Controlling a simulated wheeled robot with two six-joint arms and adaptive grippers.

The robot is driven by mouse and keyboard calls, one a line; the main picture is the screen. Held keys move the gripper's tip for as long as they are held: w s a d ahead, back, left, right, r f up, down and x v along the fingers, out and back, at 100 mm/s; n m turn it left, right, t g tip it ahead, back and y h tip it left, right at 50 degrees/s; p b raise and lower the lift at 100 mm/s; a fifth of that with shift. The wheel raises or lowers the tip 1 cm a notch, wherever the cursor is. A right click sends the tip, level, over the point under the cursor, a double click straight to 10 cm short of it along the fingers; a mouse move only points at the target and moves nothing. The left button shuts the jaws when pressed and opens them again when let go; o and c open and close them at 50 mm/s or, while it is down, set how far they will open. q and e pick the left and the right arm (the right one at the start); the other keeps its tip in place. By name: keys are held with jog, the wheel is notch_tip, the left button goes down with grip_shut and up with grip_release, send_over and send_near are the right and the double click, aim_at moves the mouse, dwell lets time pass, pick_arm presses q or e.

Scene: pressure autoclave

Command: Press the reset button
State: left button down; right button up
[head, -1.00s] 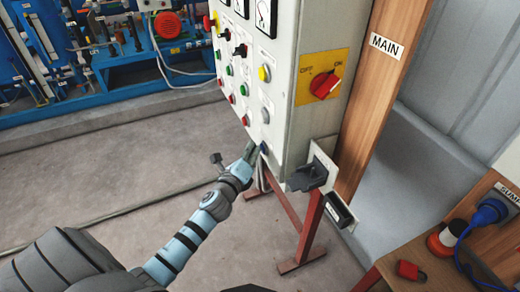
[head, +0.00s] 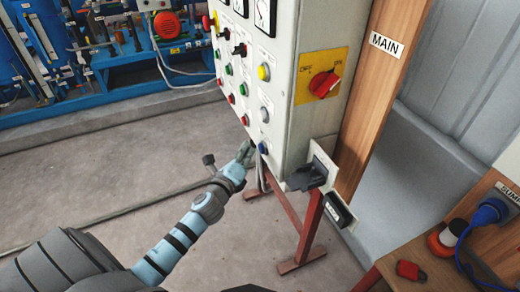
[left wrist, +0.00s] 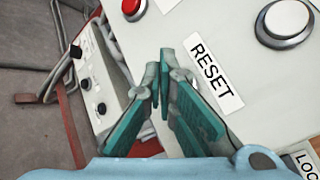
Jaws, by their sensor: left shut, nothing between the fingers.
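The grey-white control panel (head: 285,125) fills the upper middle of the head view. The spot below the label is hidden behind my fingers, so no blue button shows there. Contact cannot be told. My right gripper is not in view.
A red rotary switch (head: 326,83) and a dark socket (head: 307,176) are on the panel's right side. Red legs (head: 310,235) stand below.

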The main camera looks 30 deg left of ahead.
pick_arm(q)
jog(key=s+a+b, duration=0.1)
jog(key=s, duration=0.1)
jog(key=s+a+b, duration=0.1)
jog(key=s+a, duration=0.1)
dwell(0.3)
jog(key=shift+d, duration=0.1)
dwell(0.5)
